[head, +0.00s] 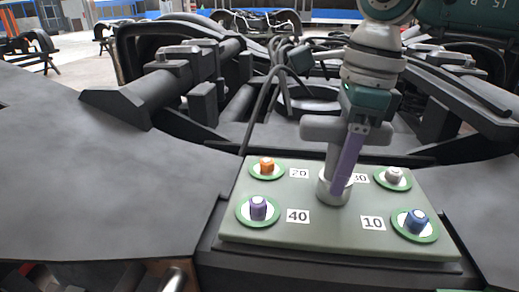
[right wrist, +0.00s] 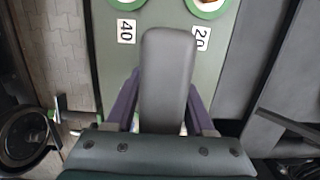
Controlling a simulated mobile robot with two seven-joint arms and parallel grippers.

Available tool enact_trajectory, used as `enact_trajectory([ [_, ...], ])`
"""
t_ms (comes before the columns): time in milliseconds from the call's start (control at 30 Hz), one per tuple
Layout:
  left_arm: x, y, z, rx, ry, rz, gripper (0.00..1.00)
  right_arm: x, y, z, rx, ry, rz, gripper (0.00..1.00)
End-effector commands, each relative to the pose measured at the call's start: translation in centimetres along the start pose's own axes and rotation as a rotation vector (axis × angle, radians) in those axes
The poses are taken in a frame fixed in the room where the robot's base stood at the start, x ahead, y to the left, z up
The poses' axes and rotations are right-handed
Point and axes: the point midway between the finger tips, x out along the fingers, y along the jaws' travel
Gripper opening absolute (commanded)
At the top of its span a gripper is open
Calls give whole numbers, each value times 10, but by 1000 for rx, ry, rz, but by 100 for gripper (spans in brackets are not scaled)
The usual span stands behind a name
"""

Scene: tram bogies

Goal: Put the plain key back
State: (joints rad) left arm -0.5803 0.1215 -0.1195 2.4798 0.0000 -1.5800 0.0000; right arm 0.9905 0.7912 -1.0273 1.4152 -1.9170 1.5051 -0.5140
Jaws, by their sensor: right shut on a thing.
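The plain grey T-shaped key (head: 318,127) is upright over the middle of the grey-green board (head: 290,230). Its lower round end (head: 328,190) is at the board's centre; I cannot tell whether it rests there or hangs just above. My right gripper (head: 347,160) comes down from above and is shut on the key, with a purple finger in front of its stem. In the right wrist view the key's grey bar (right wrist: 168,75) shows between the two purple fingers. My left gripper is not in view.
Around the key stand an orange piece (head: 266,165), a purple piece (head: 258,208), a light grey piece (head: 393,175) and a blue piece (head: 417,221), each in a green ring. Number labels lie beside them. Dark bogie frame (head: 150,100) and cables lie behind.

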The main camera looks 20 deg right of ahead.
Motion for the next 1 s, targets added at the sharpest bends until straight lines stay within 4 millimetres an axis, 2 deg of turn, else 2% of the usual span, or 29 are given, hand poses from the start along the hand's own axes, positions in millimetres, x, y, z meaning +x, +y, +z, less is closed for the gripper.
enact_trajectory([
  [367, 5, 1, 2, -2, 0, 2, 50, 5, 0, 0, 0, -3, -2, 0],
  [400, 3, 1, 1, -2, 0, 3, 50, 4, 0, 0, 0, -1, -1, 58],
  [633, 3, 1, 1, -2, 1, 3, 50, 3, 0, 0, 0, -1, -1, 84],
  [867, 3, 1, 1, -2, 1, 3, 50, 3, 0, 0, 0, -1, -1, 84],
  [967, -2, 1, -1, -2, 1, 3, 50, -3, 0, 1, 0, -2, -1, 84],
  [1000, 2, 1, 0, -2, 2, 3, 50, -5, -1, 1, -1, -2, -3, 84],
])
